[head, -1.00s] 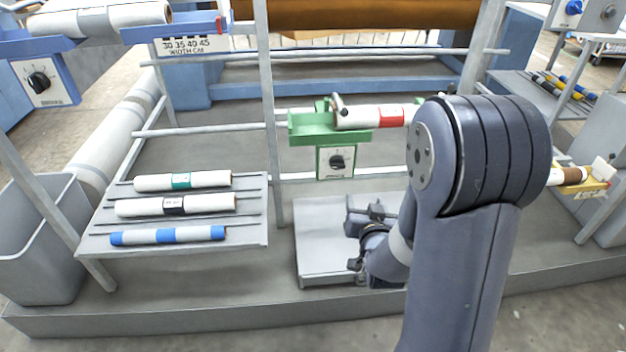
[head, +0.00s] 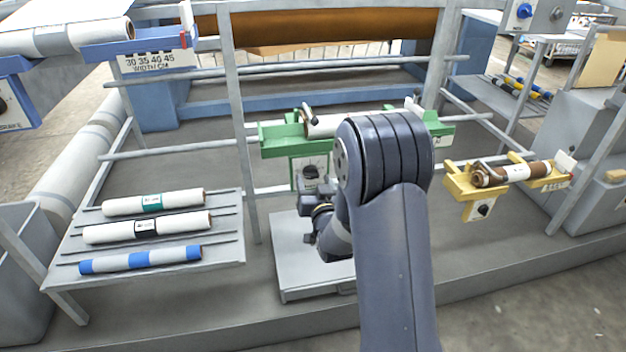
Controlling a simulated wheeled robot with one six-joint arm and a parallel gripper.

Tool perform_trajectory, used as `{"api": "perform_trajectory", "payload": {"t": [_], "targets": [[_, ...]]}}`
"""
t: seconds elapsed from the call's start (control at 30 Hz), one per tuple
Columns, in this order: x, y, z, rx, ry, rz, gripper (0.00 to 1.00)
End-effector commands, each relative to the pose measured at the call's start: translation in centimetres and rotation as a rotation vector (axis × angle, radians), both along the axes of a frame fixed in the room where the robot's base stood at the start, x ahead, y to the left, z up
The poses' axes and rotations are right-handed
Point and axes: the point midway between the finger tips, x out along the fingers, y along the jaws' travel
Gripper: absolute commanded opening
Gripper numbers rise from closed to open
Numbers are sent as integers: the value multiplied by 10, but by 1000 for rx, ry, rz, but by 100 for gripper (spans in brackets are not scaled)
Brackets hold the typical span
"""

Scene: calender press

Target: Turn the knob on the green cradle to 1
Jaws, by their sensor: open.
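The green cradle (head: 282,147) stands in the middle of the head view, with a white roll (head: 328,126) lying across it. Its white dial plate (head: 298,172) hangs below the left end and carries a black knob (head: 311,171). The knob's pointer and most of the plate's markings are too small or covered to read. My gripper (head: 314,186) is open, just below and in front of the knob, overlapping the lower plate. I cannot tell whether it touches the knob. My arm hides part of the roll and the cradle's middle.
A yellow cradle (head: 460,186) with a brown-ended roll stands to the right. A sloped rack (head: 225,256) with several rolls is at left. A blue cradle (head: 100,50) is at upper left. A grey upright post (head: 240,120) stands left of the green cradle.

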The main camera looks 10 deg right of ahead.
Motion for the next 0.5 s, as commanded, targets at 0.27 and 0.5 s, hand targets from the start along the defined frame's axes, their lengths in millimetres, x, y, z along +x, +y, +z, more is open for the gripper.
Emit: {"api": "perform_trajectory", "payload": {"t": [0.27,0.5], "targets": [[15,0,0,0,1,0,59],[15,0,0,0,1,0,57]]}}
